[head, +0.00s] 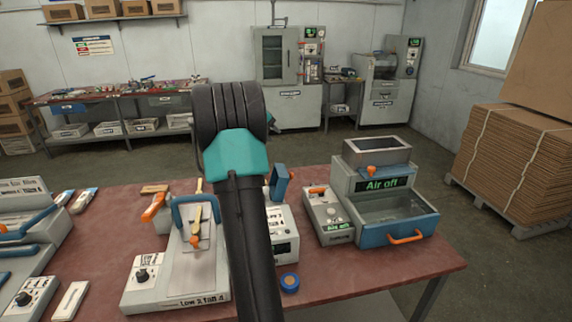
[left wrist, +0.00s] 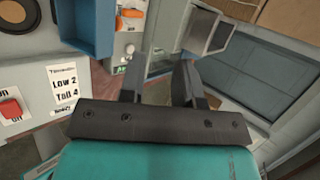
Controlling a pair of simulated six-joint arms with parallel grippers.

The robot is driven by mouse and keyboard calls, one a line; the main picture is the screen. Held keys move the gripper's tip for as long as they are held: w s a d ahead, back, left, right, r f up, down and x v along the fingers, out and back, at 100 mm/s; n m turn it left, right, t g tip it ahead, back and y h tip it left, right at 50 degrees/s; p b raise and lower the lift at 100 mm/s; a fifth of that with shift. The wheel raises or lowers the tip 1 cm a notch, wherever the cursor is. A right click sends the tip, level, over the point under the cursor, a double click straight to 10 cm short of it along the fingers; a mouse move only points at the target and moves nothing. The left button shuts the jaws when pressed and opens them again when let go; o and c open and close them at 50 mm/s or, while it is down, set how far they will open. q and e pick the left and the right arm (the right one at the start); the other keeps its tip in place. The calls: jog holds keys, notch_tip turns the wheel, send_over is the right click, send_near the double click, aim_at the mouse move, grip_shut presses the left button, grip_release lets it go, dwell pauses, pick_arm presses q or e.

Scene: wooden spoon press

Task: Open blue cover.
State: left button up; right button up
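A blue cover-like piece (head: 280,183) stands tilted up at the back of a white machine (head: 284,236), partly hidden behind my left arm in the head view. In the left wrist view what looks like the same blue cover (left wrist: 88,28) shows as a hollow, rimmed shape at upper left. My left gripper (left wrist: 160,78) has its two dark fingers apart, with nothing between them. The fingers are to the right of the blue piece, and I see no contact. In the head view my arm hides the fingers. My right gripper is in neither view.
A press with a blue handle (head: 195,212) and wooden spoon stands left of my arm. A small grey box (head: 330,212) and an "Air off" unit with a blue drawer (head: 395,225) stand right. The table's (head: 345,280) front right is bare.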

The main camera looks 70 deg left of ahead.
aim_at(281, 184)
pick_arm(q)
jog(key=o, duration=0.4)
jog(key=w+a+r+y, duration=0.1)
jog(key=a, duration=0.2)
jog(key=w+a+r+n+y, duration=0.1)
jog(key=a+y, duration=0.1)
jog(key=w+a+r+n+y, duration=0.1)
jog(key=a+r, duration=0.1)
jog(key=a, duration=0.1)
jog(key=shift+a+r+y, duration=0.1)
jog(key=shift+a+y, duration=0.25)
jog(key=shift+y, duration=0.05)
jog(key=a+r+n+g+y, duration=0.5)
jog(key=a+n+g+y, duration=0.1)
jog(key=a+n+g, duration=0.35)
jog(key=w+d+f+n+g+h, duration=0.1)
jog(key=w+d+f+h, duration=0.2)
jog(key=d, duration=0.3)
jog(key=w+d+f+n+g+h, duration=0.1)
jog(key=w+d+f+n+h, duration=0.1)
jog(key=w+d+f+h, duration=0.2)
jog(key=w+d+f+n+g+h, duration=0.1)
jog(key=w+d+f+h, duration=0.3)
jog(key=d, duration=0.5)
jog(key=shift+w+d+n+g+h, duration=0.1)
jog(key=shift+w+n+g+h, duration=0.05)
jog(key=shift+h, duration=0.5)
jog(key=shift+w+d+n+g+h, duration=0.1)
jog(key=shift+w+h, duration=0.05)
jog(key=shift+h, duration=0.5)
